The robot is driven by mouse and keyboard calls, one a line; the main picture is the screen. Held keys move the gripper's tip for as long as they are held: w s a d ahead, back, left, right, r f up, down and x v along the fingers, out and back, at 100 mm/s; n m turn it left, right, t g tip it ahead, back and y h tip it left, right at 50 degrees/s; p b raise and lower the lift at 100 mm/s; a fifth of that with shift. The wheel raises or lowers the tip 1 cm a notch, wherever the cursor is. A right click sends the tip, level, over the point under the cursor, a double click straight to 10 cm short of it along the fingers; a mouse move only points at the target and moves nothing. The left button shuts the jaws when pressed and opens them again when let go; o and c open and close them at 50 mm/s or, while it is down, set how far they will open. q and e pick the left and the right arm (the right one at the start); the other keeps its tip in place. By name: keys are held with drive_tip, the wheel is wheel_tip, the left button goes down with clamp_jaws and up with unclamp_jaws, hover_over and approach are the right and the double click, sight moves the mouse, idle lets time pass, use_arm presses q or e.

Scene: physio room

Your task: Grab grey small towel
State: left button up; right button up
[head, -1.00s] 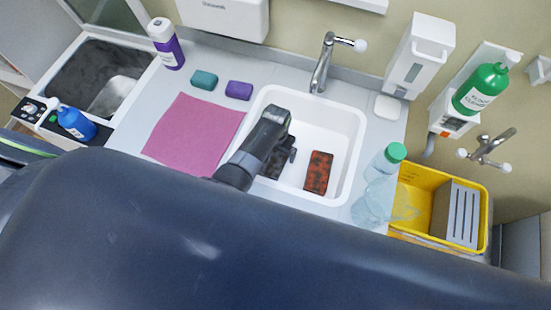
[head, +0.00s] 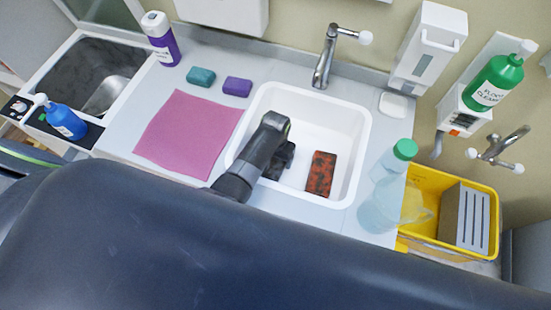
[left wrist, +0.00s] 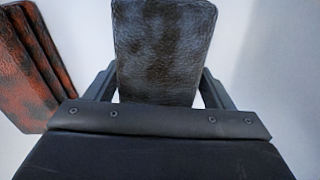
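The small grey towel (left wrist: 163,50), dark and mottled with a leathery look, is in the left wrist view between the two fingers of my left gripper (left wrist: 161,85). The fingers reach its side edges; I cannot tell whether they press on it or only stand beside it. In the head view the left gripper (head: 279,158) is down in the white sink (head: 345,178), and my arm and hand hide most of the towel. My right gripper is not in view.
A rust-and-black folded towel (head: 320,174) lies in the sink, right of the gripper; it also shows in the left wrist view (left wrist: 30,70). A tap (head: 325,58) stands behind. A pink cloth (head: 188,135) lies left, a green-capped bottle (head: 393,160) right. A dark padded surface (head: 250,255) fills the foreground.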

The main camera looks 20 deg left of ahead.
use_arm(q)
drive_tip(key=c, duration=0.7)
drive_tip(key=shift+r, duration=0.2)
